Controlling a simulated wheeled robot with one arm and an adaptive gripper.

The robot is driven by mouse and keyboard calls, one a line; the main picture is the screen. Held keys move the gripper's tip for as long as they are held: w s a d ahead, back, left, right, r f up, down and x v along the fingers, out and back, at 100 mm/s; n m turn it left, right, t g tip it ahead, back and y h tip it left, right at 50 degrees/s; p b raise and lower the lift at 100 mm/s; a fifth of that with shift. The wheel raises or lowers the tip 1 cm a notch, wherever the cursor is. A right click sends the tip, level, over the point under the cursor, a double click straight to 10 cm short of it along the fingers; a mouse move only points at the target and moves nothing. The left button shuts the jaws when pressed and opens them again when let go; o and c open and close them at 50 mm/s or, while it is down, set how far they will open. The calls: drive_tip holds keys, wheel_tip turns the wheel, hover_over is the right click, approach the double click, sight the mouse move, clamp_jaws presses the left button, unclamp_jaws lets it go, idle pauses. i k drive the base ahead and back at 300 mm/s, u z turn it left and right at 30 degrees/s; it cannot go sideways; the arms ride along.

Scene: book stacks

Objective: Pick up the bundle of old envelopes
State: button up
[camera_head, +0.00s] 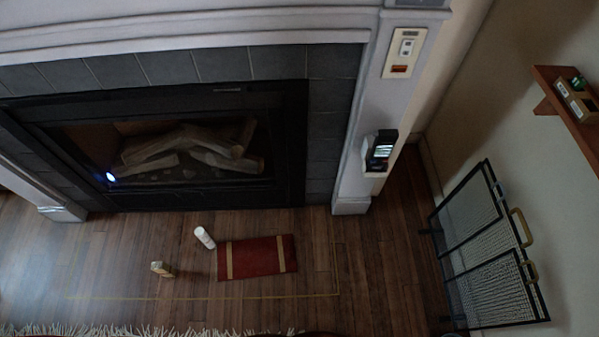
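On the wooden floor in front of the fireplace lies a flat red rectangular thing (257,258) with two tan bands across it. Left of it is a small tan and brown object (162,268), which looks like a small banded bundle. It may be the bundle of old envelopes, but it is too small to be sure. A white cylinder (204,237) lies tilted near the red thing's upper left corner, apart from the tan object. My gripper is not in view.
The fireplace (190,155) stands behind. A dark mesh fire screen (490,250) stands at the right by the wall. A wooden shelf (555,95) juts from the right wall. A fringed rug edge (150,331) shows at the bottom. Floor (375,270) right of the red thing is clear.

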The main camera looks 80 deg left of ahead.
sight(161, 268)
drive_tip(key=u, duration=3.75)
drive_tip(key=k, duration=1.05)
drive_tip(key=z, duration=0.3)
drive_tip(key=i, duration=1.25)
drive_tip(key=u, duration=1.55)
drive_tip(key=i, duration=0.45)
drive_tip(key=u, duration=0.35)
